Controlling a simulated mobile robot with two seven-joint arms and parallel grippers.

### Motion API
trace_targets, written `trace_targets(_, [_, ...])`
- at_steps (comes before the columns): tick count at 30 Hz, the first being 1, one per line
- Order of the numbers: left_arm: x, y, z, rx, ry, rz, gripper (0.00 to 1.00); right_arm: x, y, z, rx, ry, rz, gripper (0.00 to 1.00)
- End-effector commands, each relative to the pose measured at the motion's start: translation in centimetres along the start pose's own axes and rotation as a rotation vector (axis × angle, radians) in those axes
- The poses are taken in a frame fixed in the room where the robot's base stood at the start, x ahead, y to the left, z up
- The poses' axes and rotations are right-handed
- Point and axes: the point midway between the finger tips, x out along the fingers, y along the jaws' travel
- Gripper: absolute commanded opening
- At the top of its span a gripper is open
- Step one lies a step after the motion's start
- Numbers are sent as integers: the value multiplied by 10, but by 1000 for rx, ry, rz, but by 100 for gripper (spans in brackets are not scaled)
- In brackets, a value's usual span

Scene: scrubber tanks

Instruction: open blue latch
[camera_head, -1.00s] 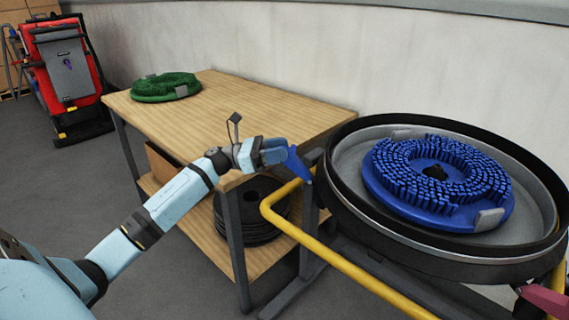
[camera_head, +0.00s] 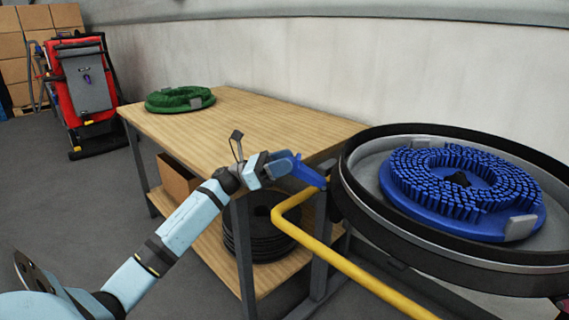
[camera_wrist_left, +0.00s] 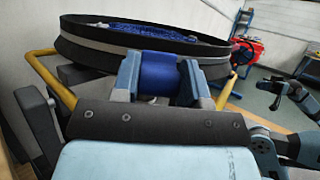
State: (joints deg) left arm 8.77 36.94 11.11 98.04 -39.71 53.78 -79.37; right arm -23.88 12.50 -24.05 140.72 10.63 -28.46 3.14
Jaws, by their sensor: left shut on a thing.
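The blue latch (camera_head: 309,173) is a narrow blue lever beside the left rim of the round scrubber tank (camera_head: 352,215), just above the yellow bar. My left gripper (camera_head: 291,166) is shut on it, reaching in from the left over the table's front corner. In the left wrist view the latch (camera_wrist_left: 158,75) shows as a blue block between the two fingers, in front of the tank rim. The latch's far end and its mount are hard to make out. A dark arm at the right of the wrist view seems to be my right one; its jaws (camera_wrist_left: 274,86) are too small to read.
A yellow bar (camera_head: 345,262) runs below the latch and along the tank. A blue brush disc (camera_head: 455,190) lies in the tank. A wooden table (camera_head: 270,115) carries a green disc (camera_head: 180,98), with black discs (camera_head: 255,240) on its shelf. A red machine (camera_head: 85,85) stands far left.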

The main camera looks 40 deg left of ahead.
Motion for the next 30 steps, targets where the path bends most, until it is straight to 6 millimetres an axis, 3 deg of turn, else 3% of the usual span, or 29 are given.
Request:
trace_targets(5, [-1,-1,-4,-3,7,-2,0,0,0,0,0,0,0,0])
trace_targets(6, [-1,-1,-4,-4,7,-2,43,0,0,0,0,0,0,0])
trace_targets(9, [-1,-1,-4,-4,6,-1,66,0,0,1,-1,0,0,0])
trace_targets(20, [-4,0,-2,-3,4,0,66,0,0,0,-1,1,1,0])
trace_targets(25, [-28,0,-1,-5,4,1,66,0,-1,-7,-2,15,2,0])
trace_targets(30, [-68,0,-1,-5,5,4,66,-2,-2,-17,-2,45,4,0])
